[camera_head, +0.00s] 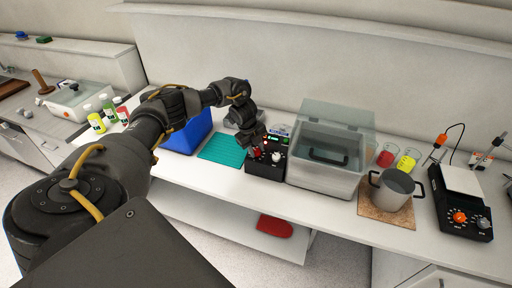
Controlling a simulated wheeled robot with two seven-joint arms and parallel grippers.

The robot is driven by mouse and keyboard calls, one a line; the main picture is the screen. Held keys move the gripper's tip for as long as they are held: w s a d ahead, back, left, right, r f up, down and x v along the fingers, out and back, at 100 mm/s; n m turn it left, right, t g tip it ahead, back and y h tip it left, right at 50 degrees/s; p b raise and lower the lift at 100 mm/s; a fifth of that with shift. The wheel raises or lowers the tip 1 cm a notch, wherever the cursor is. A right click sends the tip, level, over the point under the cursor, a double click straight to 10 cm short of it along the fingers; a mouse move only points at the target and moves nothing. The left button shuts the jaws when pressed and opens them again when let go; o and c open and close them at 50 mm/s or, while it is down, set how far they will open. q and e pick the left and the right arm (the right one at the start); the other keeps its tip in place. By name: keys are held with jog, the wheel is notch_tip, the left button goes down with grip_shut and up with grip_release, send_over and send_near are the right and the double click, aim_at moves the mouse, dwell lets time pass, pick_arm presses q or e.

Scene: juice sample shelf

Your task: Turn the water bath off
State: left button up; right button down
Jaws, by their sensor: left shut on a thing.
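The water bath (322,178) stands on the bench right of centre, a grey tank with a clear lid and a dark handle. At its left side is a black control box (264,170) with a small green display, a pale knob (277,157) and a red part (257,153). My left arm reaches in from the left. My left gripper (256,147) is at the box's front upper left, shut on the red part, which its fingers partly hide. The exact grip is too small to see. My right gripper is out of view.
A teal mat (222,151) and a blue bin (188,136) lie left of the box. To the right are a metal pot (391,190) on a cork mat, beakers with red and yellow contents, and a black hotplate device (462,215). A red item (275,226) lies on the lower shelf.

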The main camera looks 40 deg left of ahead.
pick_arm(q)
jog(key=n, duration=0.3)
jog(key=shift+a+r+t, duration=0.1)
jog(key=shift+t, duration=0.3)
jog(key=n, duration=0.3)
jog(key=shift+n+t, duration=0.3)
jog(key=shift+t, duration=0.1)
jog(key=n, duration=0.4)
jog(key=shift+t, duration=0.4)
jog(key=shift+n+t+y, duration=0.3)
jog(key=shift+n+y, duration=0.2)
jog(key=shift+n, duration=1)
jog(key=o, duration=1)
jog(key=shift+c, duration=0.2)
jog(key=b+v, duration=0.1)
jog(key=v, duration=0.9)
jog(key=shift+s+r, duration=0.25)
jog(key=shift+r, duration=0.05)
